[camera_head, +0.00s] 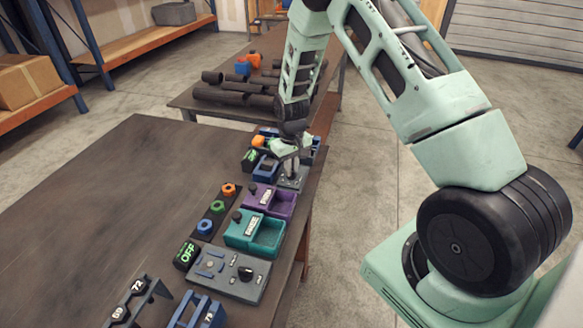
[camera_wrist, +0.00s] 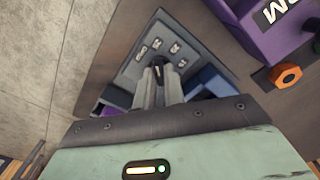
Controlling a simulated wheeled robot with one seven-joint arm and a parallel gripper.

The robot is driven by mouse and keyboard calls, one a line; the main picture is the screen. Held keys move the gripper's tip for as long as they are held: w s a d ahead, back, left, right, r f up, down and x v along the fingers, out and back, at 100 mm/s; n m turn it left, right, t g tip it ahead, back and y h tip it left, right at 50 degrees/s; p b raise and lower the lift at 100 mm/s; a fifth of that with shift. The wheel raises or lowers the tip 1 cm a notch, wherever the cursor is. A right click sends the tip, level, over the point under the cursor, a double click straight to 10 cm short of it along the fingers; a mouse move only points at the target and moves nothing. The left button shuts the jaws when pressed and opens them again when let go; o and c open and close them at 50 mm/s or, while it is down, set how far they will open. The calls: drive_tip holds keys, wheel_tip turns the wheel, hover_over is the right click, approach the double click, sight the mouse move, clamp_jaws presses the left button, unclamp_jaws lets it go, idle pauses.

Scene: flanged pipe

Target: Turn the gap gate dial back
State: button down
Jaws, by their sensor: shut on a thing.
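The dial is a small dark knob (camera_wrist: 158,69) on a grey panel (camera_wrist: 142,62) with several pale labels around it, seen in the wrist view. My gripper (camera_wrist: 160,82) is shut on this knob from above, and the fingers hide most of it. In the head view my gripper (camera_head: 291,172) points down at the grey panel (camera_head: 294,184) near the far right edge of the table. The knob itself is hidden there. The labels are too small to read, so I cannot tell the setting.
A purple bin (camera_head: 283,204) and a teal bin (camera_head: 268,236) stand nearer than the panel. Another grey panel (camera_head: 222,273) with a black knob and a green OFF display (camera_head: 187,254) is closer. A back table holds dark pipes (camera_head: 238,92). The table's left side is clear.

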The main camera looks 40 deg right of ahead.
drive_tip(key=c, duration=1.5)
unclamp_jaws()
drive_tip(key=shift+r, duration=0.15)
wheel_tip(320, 180, up, 17)
drive_tip(key=b, duration=0.3)
drive_tip(key=shift+r, duration=0.1)
drive_tip(key=s+a+r+n+y, duration=0.1)
drive_tip(key=s+a+r+n, duration=0.1)
drive_tip(key=s+a, duration=0.5)
drive_tip(key=s+a+r+n, duration=0.1)
drive_tip(key=s+a, duration=0.2)
drive_tip(key=a, duration=0.8)
drive_tip(key=s+a+n, duration=0.1)
drive_tip(key=s+a, duration=0.1)
drive_tip(key=s, duration=0.5)
drive_tip(key=s+a+n, duration=0.2)
drive_tip(key=s+a, duration=0.1)
drive_tip(key=s, duration=0.4)
drive_tip(key=s+a+n, duration=0.2)
drive_tip(key=s, duration=0.5)
drive_tip(key=shift+s+a, duration=0.1)
drive_tip(key=shift+a, duration=0.25)
